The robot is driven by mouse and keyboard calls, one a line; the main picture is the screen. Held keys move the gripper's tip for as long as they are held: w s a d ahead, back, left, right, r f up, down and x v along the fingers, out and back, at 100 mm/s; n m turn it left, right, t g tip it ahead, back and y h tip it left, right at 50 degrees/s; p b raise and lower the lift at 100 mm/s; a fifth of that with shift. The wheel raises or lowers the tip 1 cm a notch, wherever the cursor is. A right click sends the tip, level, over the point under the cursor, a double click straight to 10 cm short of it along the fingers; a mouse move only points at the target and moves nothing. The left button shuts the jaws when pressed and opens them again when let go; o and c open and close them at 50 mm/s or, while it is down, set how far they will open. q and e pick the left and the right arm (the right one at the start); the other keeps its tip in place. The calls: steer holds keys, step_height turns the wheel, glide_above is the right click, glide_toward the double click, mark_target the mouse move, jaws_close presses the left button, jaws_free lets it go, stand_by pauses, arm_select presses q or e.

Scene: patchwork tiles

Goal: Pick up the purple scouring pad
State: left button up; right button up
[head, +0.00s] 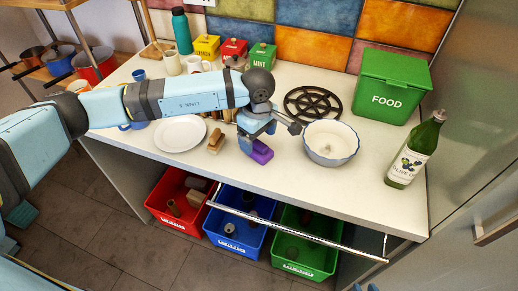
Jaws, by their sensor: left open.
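The purple scouring pad (263,154) lies on the white counter, near its front edge, between the plate and the bowl. My left gripper (262,138) reaches in from the left and is directly above and behind the pad, pointing down. Its jaws are open; part of the pad is close to or hidden by the near finger. I cannot tell whether a finger touches the pad. My right gripper is not in view.
A wooden-handled brush (216,142) and a white plate (181,133) are left of the pad. A blue-rimmed bowl (331,158) stands close on its right. A black trivet (312,102), green FOOD bin (390,87) and oil bottle (413,152) stand further right. A rail (300,233) runs below.

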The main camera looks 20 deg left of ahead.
mark_target(260, 144)
arm_select(q)
steer(key=f, duration=0.2)
steer(key=f+p, duration=0.1)
steer(key=f, duration=0.2)
steer(key=shift+w+d+f, duration=0.15)
steer(key=shift+d+f, duration=0.05)
steer(key=shift+f, duration=0.1)
steer(key=c, duration=1.1)
steer(key=shift+r, duration=0.15)
step_height(260, 144, up, 20)
steer(key=shift+f+b, duration=0.1)
steer(key=shift+b, duration=0.9)
steer(key=shift+o, duration=1.4)
steer(key=shift+c, duration=0.5)
